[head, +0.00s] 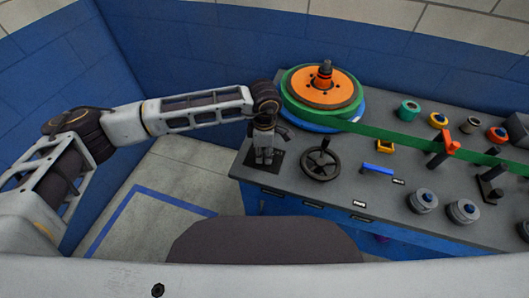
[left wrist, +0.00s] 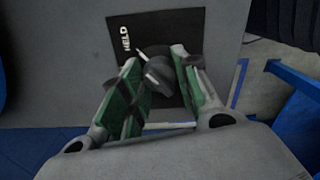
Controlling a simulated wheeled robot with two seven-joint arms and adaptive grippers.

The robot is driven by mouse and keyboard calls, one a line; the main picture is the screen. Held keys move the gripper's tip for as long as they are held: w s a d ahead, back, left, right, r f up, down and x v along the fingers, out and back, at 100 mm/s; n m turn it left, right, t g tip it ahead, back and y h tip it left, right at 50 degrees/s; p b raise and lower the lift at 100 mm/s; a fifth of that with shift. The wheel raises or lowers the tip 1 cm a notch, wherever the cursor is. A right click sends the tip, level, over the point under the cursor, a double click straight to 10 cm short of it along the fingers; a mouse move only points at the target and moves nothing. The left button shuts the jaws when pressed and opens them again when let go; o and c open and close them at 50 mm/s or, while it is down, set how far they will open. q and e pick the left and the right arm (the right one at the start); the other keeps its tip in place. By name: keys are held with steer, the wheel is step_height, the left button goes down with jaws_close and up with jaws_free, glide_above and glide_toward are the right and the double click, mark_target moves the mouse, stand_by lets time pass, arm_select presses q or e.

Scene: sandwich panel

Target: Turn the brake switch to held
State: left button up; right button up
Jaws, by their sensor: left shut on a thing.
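The brake switch is a dark knob (left wrist: 158,74) on a black plate (left wrist: 182,27) with the white word HELD at its upper left. A short pale mark on the knob's upper left side points towards that word. My left gripper (head: 263,158) reaches down over the plate at the bench's left front corner. In the left wrist view its green-padded fingers (left wrist: 160,72) are shut on the knob, one on each side. In the head view the gripper hides the knob, and only the plate's edge (head: 279,160) shows. My right gripper is out of view.
A black handwheel (head: 320,163) stands just right of the gripper. Behind it is a large orange and green reel (head: 322,88) with a green band (head: 400,137) running right. A blue lever (head: 378,169) and grey knobs (head: 422,200) lie further right on the bench.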

mark_target(264, 151)
arm_select(q)
steer(key=o, duration=1)
steer(key=shift+o, duration=0.2)
steer(key=shift+r, duration=0.95)
step_height(264, 151, up, 10)
